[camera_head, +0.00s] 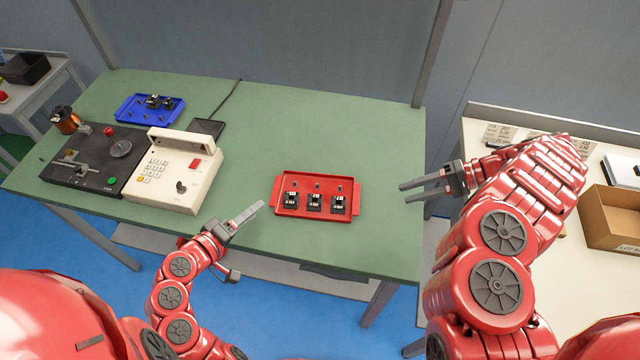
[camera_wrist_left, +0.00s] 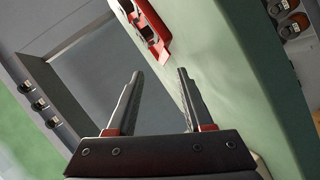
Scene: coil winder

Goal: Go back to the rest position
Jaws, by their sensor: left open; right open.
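My left gripper (camera_head: 243,240) is open and empty near the front edge of the green table, to the left of the red tray. Its two fingers (camera_wrist_left: 158,90) stand apart in the left wrist view with nothing between them. My right gripper (camera_head: 404,192) is open and empty at the right part of the green table, right of the red tray. The red tray (camera_head: 317,214) holds several small black parts, with three larger ones in its front row. The tray also shows partly in the left wrist view (camera_wrist_left: 152,28).
The green table (camera_head: 300,120) is clear behind the red tray. A coil winder (camera_head: 95,155) with a beige control box (camera_head: 172,175) stands at left, a blue tray (camera_head: 135,112) behind it. At right, a white table (camera_head: 478,130) carries a cardboard box (camera_head: 612,215).

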